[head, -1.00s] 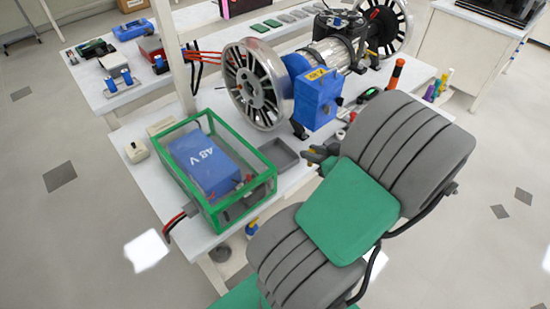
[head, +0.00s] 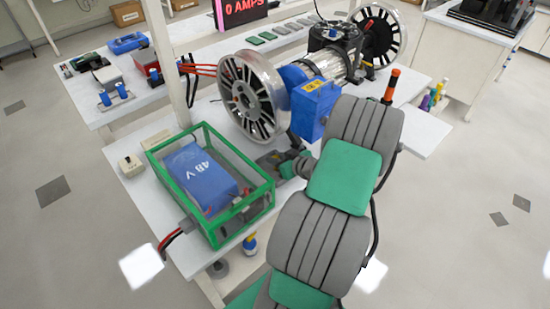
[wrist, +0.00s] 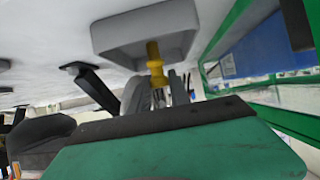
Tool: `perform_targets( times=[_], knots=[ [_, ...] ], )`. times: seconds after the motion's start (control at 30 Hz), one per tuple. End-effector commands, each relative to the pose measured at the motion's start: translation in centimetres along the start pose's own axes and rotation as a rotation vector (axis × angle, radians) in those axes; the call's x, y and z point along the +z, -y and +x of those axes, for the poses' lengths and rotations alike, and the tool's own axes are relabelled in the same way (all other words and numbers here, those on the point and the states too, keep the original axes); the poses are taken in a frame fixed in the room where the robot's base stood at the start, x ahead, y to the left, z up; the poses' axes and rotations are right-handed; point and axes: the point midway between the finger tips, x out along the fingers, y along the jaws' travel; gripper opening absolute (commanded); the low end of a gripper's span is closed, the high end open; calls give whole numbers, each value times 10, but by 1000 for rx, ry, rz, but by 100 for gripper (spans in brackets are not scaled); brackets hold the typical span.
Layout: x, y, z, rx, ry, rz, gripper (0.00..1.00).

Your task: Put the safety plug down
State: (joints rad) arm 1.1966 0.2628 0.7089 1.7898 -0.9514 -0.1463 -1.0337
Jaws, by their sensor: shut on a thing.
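The safety plug (wrist: 154,62) is a slim yellow piece in the wrist view, which looks upside down. My gripper (wrist: 158,90) is shut on it. The plug's far end overlaps the small grey tray (wrist: 112,38); I cannot tell whether it touches the tray floor. In the head view my gripper (head: 288,165) is low over the bench, at the tray (head: 262,160), between the green-framed box and the blue motor block. My arm hides part of the tray there, and the plug cannot be made out in that view.
The green-framed clear box (head: 268,190) with a blue 48 V battery (head: 200,175) stands close left of my gripper. The blue block (head: 315,110) and spoked wheel (head: 250,95) stand behind it. An orange-tipped tool (head: 391,85) stands beyond my arm.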

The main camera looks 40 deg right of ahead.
Motion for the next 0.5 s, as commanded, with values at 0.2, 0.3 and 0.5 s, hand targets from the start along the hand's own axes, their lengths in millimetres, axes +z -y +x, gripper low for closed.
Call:
perform_targets(
  times=[0.2,0.3,0.5],
  knots=[
    [1,0,5,1,-1,-1,0],
    [2,0,6,0,-1,-1,0],
    [3,0,6,0,-1,-1,35]
  ],
)
